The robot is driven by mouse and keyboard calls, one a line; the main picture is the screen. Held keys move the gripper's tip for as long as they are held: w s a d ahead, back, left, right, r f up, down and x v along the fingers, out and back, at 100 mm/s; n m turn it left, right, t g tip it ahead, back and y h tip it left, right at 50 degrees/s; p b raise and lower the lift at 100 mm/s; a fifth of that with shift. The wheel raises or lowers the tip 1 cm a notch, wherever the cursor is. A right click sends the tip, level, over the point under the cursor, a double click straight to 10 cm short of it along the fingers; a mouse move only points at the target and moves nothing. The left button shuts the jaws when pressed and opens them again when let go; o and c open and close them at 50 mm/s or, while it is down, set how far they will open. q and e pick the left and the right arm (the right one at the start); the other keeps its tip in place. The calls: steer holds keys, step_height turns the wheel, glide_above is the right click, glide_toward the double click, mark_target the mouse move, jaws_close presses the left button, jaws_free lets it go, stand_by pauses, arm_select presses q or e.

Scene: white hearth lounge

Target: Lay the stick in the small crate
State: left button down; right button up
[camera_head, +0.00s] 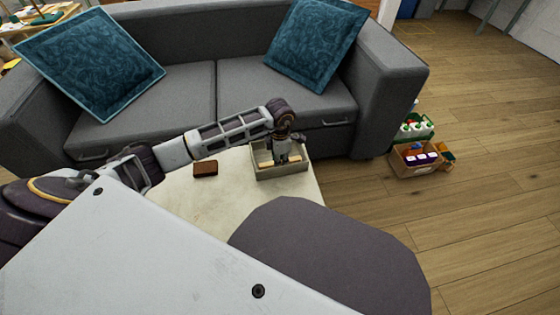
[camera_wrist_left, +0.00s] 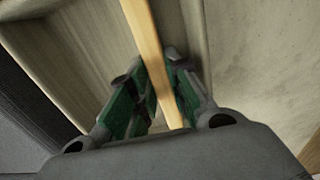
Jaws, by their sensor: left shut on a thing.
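The small crate (camera_head: 258,174) is a pale grey open box on the light table, in the head view. My left gripper (camera_head: 283,160) points down into the crate's opening. In the left wrist view the fingers (camera_wrist_left: 162,85) are shut on a light wooden stick (camera_wrist_left: 147,35), which runs between the green pads. In the head view the stick (camera_head: 294,163) shows as a pale strip beside the gripper, inside the crate's outline. The crate's wall (camera_wrist_left: 193,25) runs close beside the stick in the wrist view. I cannot tell whether the stick touches the crate floor. My right gripper is not seen.
A brown block (camera_head: 205,169) lies on the table (camera_head: 222,191) left of the crate. A grey sofa (camera_head: 185,95) stands right behind the table. Boxes with bottles (camera_head: 416,131) and other items (camera_head: 414,160) stand on the wooden floor at right.

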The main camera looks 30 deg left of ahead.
arm_select(q)
steer(key=shift+f, duration=0.1)
steer(key=c, duration=1.6)
jaws_free()
steer(key=shift+c, duration=0.2)
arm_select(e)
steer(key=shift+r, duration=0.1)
arm_select(q)
step_height(320, 180, up, 12)
steer(key=p, duration=0.4)
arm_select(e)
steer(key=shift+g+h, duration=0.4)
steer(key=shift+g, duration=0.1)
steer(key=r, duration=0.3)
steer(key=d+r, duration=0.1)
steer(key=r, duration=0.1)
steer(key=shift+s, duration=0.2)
arm_select(q)
steer(key=shift+r, duration=0.3)
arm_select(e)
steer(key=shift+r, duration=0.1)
